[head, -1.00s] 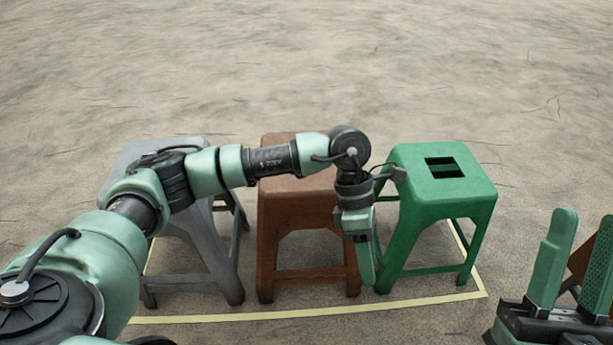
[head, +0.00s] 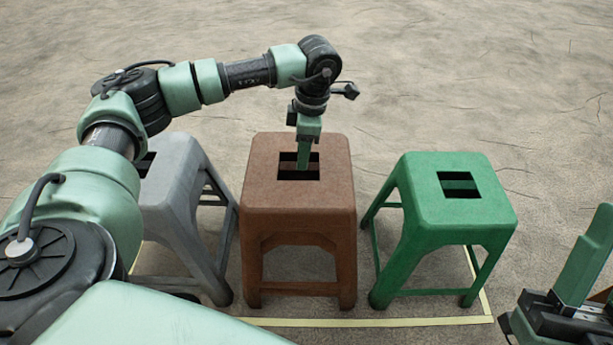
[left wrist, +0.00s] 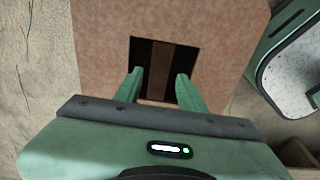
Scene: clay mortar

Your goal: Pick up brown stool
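The brown stool (head: 265,185) stands upright in the middle of the head view, with a rectangular slot in its seat. My left gripper (head: 304,165) points down over this slot. In the left wrist view the brown seat (left wrist: 100,40) fills the middle. The two fingers of my left gripper (left wrist: 160,77) are apart, with their tips at the slot; I cannot tell how deep they reach. Nothing shows between them but the slot and a brown strip seen through it. My right gripper (head: 590,250) is at the lower right edge, partly cut off.
A grey stool (head: 175,190) stands to the left, partly behind my left arm. A green stool (head: 430,200) stands to the right with a small gap. A yellow line (head: 390,322) runs on the ground in front. The sandy ground behind the stools is clear.

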